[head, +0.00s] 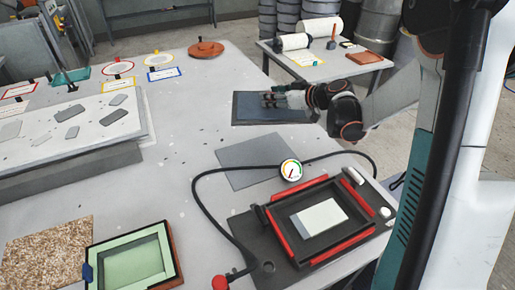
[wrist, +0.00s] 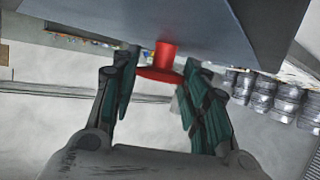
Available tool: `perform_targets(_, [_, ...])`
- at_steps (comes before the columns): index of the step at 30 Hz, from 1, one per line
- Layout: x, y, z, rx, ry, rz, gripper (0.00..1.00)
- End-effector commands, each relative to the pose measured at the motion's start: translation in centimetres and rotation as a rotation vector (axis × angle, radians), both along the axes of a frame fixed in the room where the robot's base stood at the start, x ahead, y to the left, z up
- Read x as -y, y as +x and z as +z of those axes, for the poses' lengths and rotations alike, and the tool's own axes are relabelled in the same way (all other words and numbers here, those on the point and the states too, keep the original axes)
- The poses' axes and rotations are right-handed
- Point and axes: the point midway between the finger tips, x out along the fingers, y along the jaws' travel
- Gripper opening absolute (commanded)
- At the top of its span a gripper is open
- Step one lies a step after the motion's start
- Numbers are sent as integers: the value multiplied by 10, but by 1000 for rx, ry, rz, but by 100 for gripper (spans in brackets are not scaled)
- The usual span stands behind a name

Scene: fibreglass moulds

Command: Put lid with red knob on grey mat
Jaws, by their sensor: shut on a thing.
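The lid is a dark blue-grey slab (head: 250,112) towards the back right of the table. In the wrist view the lid (wrist: 200,25) fills the top, and its red knob (wrist: 165,55) stands between my fingers. My gripper (head: 268,100) reaches in sideways from the right, just over the slab. In the wrist view my gripper (wrist: 160,62) is shut on the knob. In the head view the fingers hide the knob. I cannot tell if the lid is touching what lies under it.
A black frame with red bars (head: 330,245) stands at the front right. A green tray (head: 135,260) is at the front left. A low slab with grey pieces (head: 70,125) lies left.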

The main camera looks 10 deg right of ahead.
Motion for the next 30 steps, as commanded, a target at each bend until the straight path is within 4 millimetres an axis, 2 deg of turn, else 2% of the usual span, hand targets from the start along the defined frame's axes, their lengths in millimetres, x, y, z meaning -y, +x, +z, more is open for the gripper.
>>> perform_targets(6, [0,1,-53,0,0,-1,3])
perform_targets(15, [0,0,-122,0,0,0,3])
perform_targets(19, [0,0,-141,0,0,0,3])
perform_targets(26, [0,0,-153,0,0,0,3])
perform_targets(30, [0,0,-171,0,0,0,3])
